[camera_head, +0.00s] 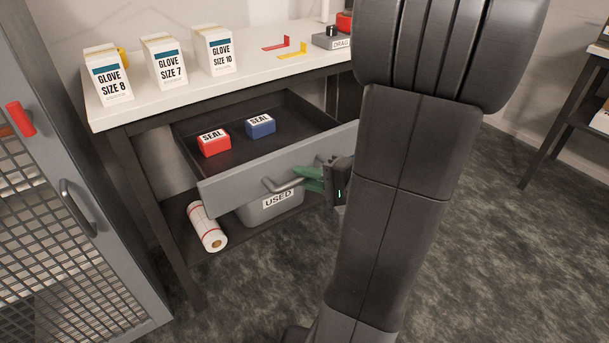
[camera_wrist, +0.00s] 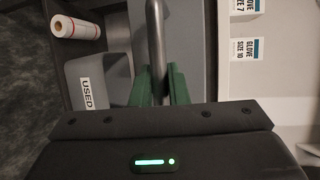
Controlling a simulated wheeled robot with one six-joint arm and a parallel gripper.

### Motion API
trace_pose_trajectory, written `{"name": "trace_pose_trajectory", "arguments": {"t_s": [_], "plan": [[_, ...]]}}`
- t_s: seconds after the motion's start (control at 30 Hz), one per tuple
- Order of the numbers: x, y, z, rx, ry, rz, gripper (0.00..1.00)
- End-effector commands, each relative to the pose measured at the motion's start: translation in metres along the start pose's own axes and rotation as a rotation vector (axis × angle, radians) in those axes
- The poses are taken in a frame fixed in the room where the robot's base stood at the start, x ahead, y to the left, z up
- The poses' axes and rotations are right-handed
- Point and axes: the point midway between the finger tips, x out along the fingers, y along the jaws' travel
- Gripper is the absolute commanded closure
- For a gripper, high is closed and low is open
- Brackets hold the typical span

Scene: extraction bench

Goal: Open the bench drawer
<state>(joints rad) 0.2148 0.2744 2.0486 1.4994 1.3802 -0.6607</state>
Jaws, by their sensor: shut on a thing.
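The bench drawer (camera_head: 237,179) is pulled out from under the white bench top. A red SEAL box (camera_head: 214,143) and a blue SEAL box (camera_head: 261,125) lie inside it. The drawer has a grey front with a metal bar handle (camera_head: 283,184). My gripper (camera_head: 308,178) has green fingers and is shut on the handle, near its right part. In the wrist view the handle (camera_wrist: 156,45) runs between the two green fingers (camera_wrist: 163,88). My arm hides the right end of the drawer front in the head view.
Glove boxes (camera_head: 165,62) stand on the bench top (camera_head: 150,107). A grey USED bin (camera_head: 275,209) and a paper roll (camera_head: 207,227) sit on the lower shelf. A mesh cabinet door (camera_head: 60,200) with a handle stands at left. The floor in front is clear.

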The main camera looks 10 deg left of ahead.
Motion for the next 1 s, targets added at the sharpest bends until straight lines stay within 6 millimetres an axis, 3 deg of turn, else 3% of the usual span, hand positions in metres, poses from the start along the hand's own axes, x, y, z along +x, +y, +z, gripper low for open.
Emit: {"name": "trace_pose_trajectory", "arguments": {"t_s": [0.13,0.17,0.23,0.27,0.67,1.0], "plan": [[0.0,0.001,0.0,0.0,-0.001,0.001,1.0],[0.0,0.001,0.0,0.0,0.0,0.001,0.8],[0.0,0.0,0.0,0.0,0.0,0.001,0.66],[0.0,0.0,0.0,0.0,0.0,0.001,0.64],[-0.005,-0.001,-0.001,0.0,0.002,-0.001,0.64],[-0.049,-0.001,-0.001,0.0,0.005,-0.001,0.64]]}}
